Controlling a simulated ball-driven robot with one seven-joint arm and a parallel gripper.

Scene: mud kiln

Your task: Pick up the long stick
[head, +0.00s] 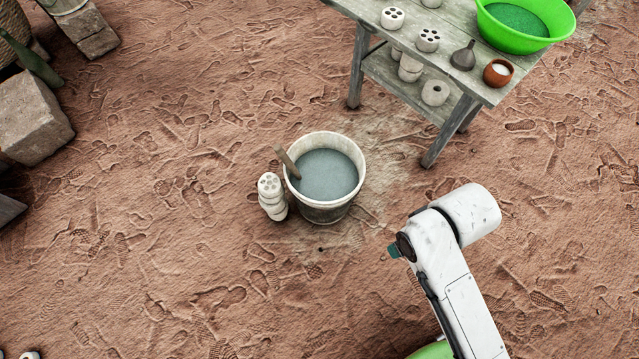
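The long stick (287,162) is a brown wooden stick leaning in the white bucket (321,210). Its upper end rests at the left rim and points up and to the left. Its lower end is hidden in the grey-blue liquid (328,175). My white arm comes in from the lower right. A dark end with a teal tip (394,251) shows on the arm, to the lower right of the bucket and apart from the stick. I cannot make out two separate fingers there, and nothing shows held in it.
A stack of pale perforated clay pieces (270,188) stands close left of the bucket. A wooden table (463,77) at the upper right bears a green basin (490,28), a dark bottle (463,57) and a small brown pot (498,72). Stone blocks (32,118) lie left. The sandy ground between is mostly clear.

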